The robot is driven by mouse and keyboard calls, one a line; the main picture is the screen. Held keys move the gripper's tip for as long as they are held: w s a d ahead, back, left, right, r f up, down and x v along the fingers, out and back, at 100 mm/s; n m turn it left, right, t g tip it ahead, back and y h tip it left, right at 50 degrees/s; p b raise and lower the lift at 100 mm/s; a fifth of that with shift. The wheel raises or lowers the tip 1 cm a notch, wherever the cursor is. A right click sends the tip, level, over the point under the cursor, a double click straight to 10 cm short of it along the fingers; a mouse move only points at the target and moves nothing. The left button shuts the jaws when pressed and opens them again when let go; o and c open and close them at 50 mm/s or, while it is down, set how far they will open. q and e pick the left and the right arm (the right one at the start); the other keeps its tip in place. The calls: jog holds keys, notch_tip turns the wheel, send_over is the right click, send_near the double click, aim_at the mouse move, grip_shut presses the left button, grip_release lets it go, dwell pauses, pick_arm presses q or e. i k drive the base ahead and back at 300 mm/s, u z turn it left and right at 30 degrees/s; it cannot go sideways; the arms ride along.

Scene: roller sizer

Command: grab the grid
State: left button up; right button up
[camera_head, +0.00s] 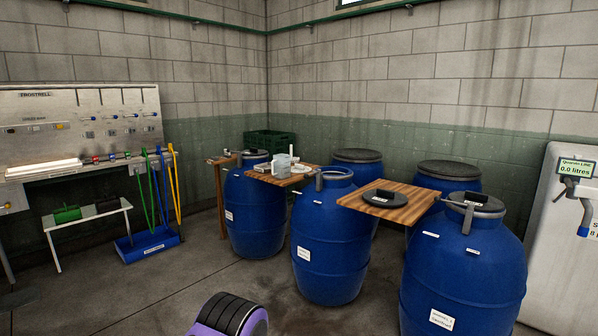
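I cannot make out a grid for certain anywhere in this view. On the wooden board (416,207) at the right, which spans two blue barrels, lies a flat dark round piece (384,198) with a small block on top. On the wooden board (262,175) further left stand a light grey jug (282,165) and some small pale items (300,169), too small to tell apart. Neither of my gripper's fingertips shows in the view.
Several blue barrels (330,245) stand along the walls, one (462,275) close at the right. A green crate (268,141) is in the corner. A metal bench (50,169), a blue tool stand (147,246) and a white dispenser (560,250) flank them.

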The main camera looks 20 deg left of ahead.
aim_at(298, 168)
jog(key=z, duration=0.3)
jog(key=k, duration=0.3)
jog(key=u, duration=1.55)
jog(key=i, duration=1.35)
jog(key=u, duration=0.75)
jog(key=i, duration=2.1)
jog(key=z, duration=0.2)
jog(key=i, duration=1.05)
jog(key=z, duration=1.3)
jog(key=i, duration=0.75)
jog(key=z, duration=0.95)
